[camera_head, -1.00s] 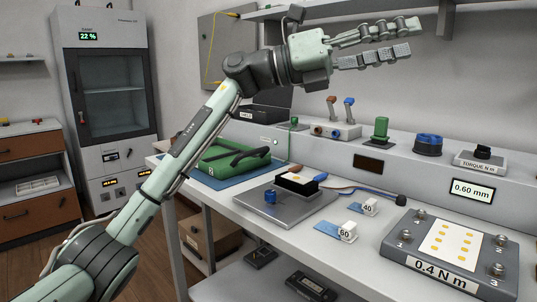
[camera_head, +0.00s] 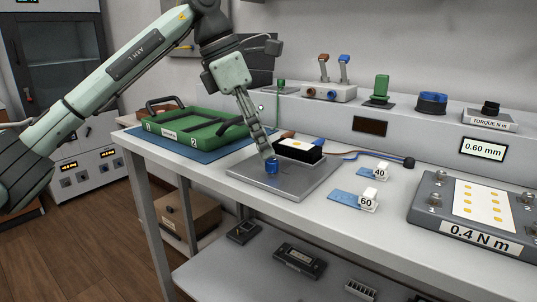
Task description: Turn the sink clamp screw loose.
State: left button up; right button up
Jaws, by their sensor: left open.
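A grey metal plate (camera_head: 310,184) lies on the bench. It carries a black block with a pale top with yellow dots (camera_head: 298,150), which looks like the sink. A small blue knob (camera_head: 272,168), which looks like the clamp screw, stands on the plate at the left of the black block. My left gripper (camera_head: 267,154) points down, open, with its fingertips right at the top of the blue knob. The near finger hides the far one, and I cannot tell whether they touch the knob. My right gripper is not in view.
A green tray (camera_head: 188,138) on a blue mat stands left of the plate. White blocks marked 40 (camera_head: 381,170) and 60 (camera_head: 368,199) stand to the right, before a grey "0.4 N m" fixture (camera_head: 425,205) with corner screws. Cables run behind the black block.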

aim_at(272, 161)
pick_arm(q)
jog(key=shift+x, duration=1.85)
grip_shut()
